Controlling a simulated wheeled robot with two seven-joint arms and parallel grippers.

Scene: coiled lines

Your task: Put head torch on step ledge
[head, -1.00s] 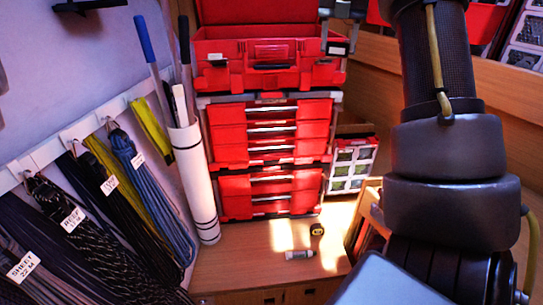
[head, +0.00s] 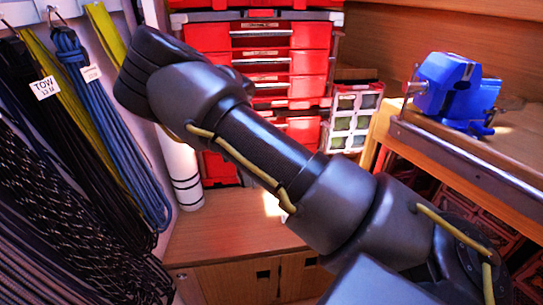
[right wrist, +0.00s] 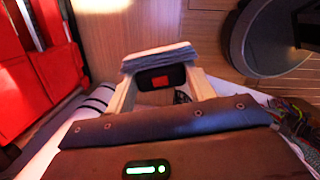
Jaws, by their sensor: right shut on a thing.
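In the right wrist view my right gripper (right wrist: 160,70) has its two pale fingers closed on a small black block with a red patch and a folded grey-blue band, which looks like the head torch (right wrist: 180,79). The torch is held off any surface that I can make out. In the head view my right arm reaches from the lower right to the upper left; its fingers and the torch do not show there. The low wooden ledge (head: 225,222), apparently the step ledge, lies below the red drawers, partly behind my arm. My left gripper is not in view.
Red drawer units (head: 290,65) stand behind my arm. Coiled lines (head: 130,135) hang at left, beside a white roll (head: 182,170). A blue vise (head: 455,90) stands on the right-hand bench. Bare ledge shows left of my arm. A dark disc (right wrist: 275,40) shows in the wrist view.

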